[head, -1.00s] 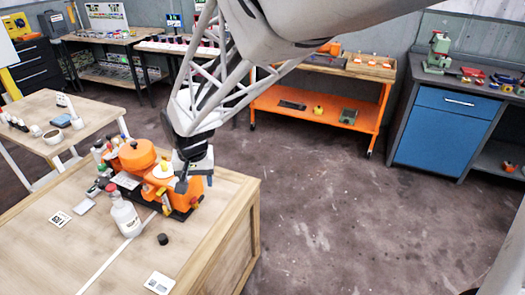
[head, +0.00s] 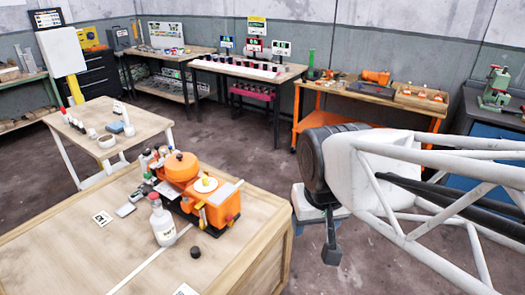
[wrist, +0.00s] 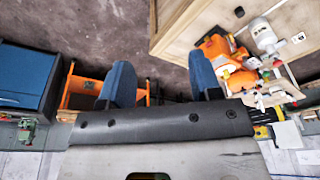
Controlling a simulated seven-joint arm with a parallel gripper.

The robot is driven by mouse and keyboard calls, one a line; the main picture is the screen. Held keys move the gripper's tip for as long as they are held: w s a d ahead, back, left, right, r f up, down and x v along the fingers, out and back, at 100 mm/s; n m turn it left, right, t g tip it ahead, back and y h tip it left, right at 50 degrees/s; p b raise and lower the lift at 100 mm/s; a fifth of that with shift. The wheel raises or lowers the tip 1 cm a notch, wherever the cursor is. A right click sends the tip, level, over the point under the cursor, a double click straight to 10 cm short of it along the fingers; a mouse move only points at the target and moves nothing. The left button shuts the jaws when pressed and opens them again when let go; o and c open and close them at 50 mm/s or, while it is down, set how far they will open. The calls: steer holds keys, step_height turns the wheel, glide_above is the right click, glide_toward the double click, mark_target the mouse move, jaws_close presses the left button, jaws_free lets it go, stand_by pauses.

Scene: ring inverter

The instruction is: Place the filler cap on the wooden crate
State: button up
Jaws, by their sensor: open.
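A small round black cap (head: 195,252), which looks like the filler cap, rests on the bare top of the wooden crate (head: 80,262), near its front right. It also shows as a dark spot in the wrist view (wrist: 239,12). The orange machine (head: 212,205) stands on the crate behind it, with a yellow knob on a white disc on its top. My gripper (head: 316,240) is to the right of the crate, apart from the cap and machine. In the wrist view its two blue fingers (wrist: 160,80) are spread with nothing between them.
A white bottle (head: 162,222) stands beside the machine. White label cards (head: 103,218) lie on the crate. A smaller wooden table (head: 95,120) stands behind left, and an orange trolley (head: 375,95) behind right. Open floor lies right of the crate.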

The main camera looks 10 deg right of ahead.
steer(key=shift+s+d+r, duration=0.1)
steer(key=shift+s+d, duration=0.1)
steer(key=shift+s, duration=0.35)
steer(key=shift+s+d, duration=0.2)
steer(key=shift+s, duration=0.35)
stand_by(0.6)
